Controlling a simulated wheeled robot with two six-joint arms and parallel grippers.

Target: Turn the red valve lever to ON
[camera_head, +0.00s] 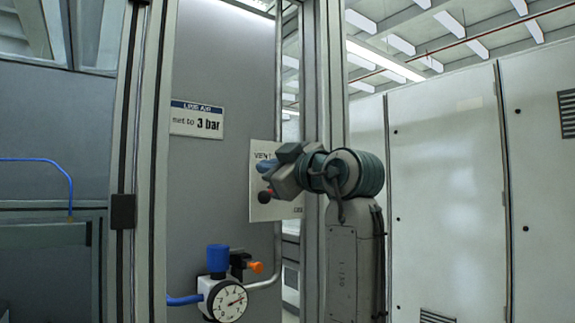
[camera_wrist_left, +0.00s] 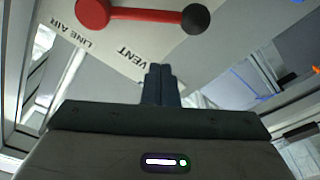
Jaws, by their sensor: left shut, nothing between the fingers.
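The red valve lever (camera_wrist_left: 140,14) shows in the left wrist view at the top edge, with a round red hub at its left and a black knob at its right. It sits on a white plate (camera_wrist_left: 115,45) lettered LINE AIR and VENT. My right gripper is out of view.
A pressure gauge (camera_head: 229,303) with a blue-capped regulator (camera_head: 217,258) and orange knob (camera_head: 256,267) sits low on the panel. A metal post (camera_head: 331,70) stands behind my arm; pale cabinets (camera_head: 450,190) stand at right.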

